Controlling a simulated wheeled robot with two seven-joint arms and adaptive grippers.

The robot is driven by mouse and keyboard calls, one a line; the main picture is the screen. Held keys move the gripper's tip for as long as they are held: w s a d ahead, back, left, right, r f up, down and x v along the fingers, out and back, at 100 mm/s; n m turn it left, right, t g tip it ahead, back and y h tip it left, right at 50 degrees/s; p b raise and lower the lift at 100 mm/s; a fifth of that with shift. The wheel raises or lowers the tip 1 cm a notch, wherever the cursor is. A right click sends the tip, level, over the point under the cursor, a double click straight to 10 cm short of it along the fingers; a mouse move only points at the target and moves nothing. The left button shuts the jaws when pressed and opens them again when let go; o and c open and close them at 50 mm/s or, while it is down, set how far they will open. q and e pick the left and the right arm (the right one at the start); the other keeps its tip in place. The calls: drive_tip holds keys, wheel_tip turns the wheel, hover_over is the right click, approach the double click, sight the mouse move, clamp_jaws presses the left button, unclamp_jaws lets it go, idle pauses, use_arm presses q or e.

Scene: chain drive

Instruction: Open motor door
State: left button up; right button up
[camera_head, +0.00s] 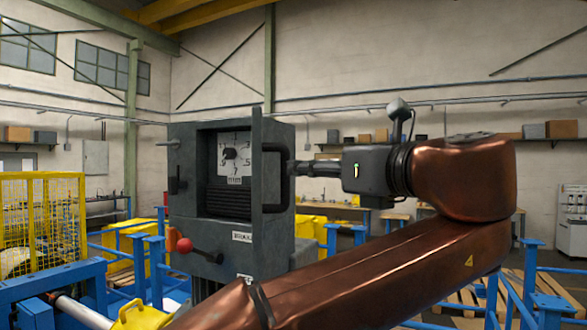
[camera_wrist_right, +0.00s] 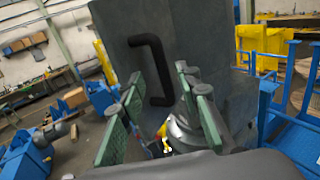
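The grey motor cabinet (camera_head: 215,235) stands left of centre in the head view. Its front shows a white dial (camera_head: 235,155) and a dark louvred panel. The door (camera_head: 256,180) is swung open and is seen almost edge-on. A black C-shaped handle (camera_head: 285,190) projects from its right side. The right wrist view shows the door's broad grey face (camera_wrist_right: 205,40) with the handle (camera_wrist_right: 158,68). My right gripper (camera_wrist_right: 160,75) is open, its green-padded fingers on either side of the handle in the picture. I cannot tell whether they touch it. My left gripper is out of view.
A red-knobbed lever (camera_head: 184,245) sticks out low on the cabinet. A yellow mesh guard (camera_head: 40,215) stands at the left. Blue railings (camera_head: 155,265) surround the area. Shelves with boxes line the back wall.

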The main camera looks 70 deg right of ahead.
drive_tip(key=v, duration=0.3)
drive_tip(key=shift+s+a, duration=0.15)
drive_tip(key=shift+s, duration=0.05)
idle(0.4)
